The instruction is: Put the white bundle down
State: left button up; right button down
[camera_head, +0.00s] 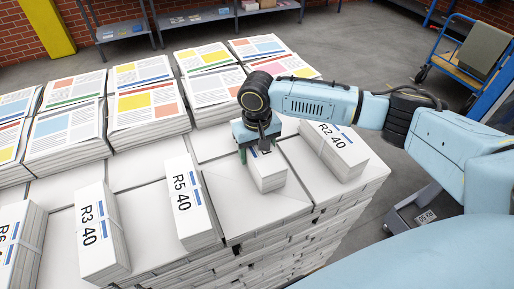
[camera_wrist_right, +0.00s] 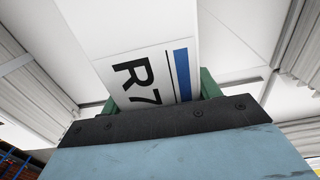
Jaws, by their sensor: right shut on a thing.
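The white bundle (camera_head: 268,178) has a label with a blue stripe; in the right wrist view the bundle (camera_wrist_right: 150,75) shows a printed R7. Green finger pads show at both sides of the label in the right wrist view (camera_wrist_right: 160,102). My left gripper is not in view.
Bundles R2 40 (camera_head: 335,150), R5 40 (camera_head: 182,203) and R3 40 (camera_head: 101,233) lie on the stack around it. Printed newspaper piles (camera_head: 147,103) stand behind. A blue cart (camera_head: 466,65) is at the far right, and open floor lies right of the stack.

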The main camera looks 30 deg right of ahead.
jog(key=shift+c, duration=1.9)
grip_release()
jog(key=shift+f, duration=0.1)
notch_tip(320, 180, up, 12)
jog(key=shift+r+b, duration=0.15)
jog(key=shift+b, duration=0.6)
jog(key=shift+s, duration=0.1)
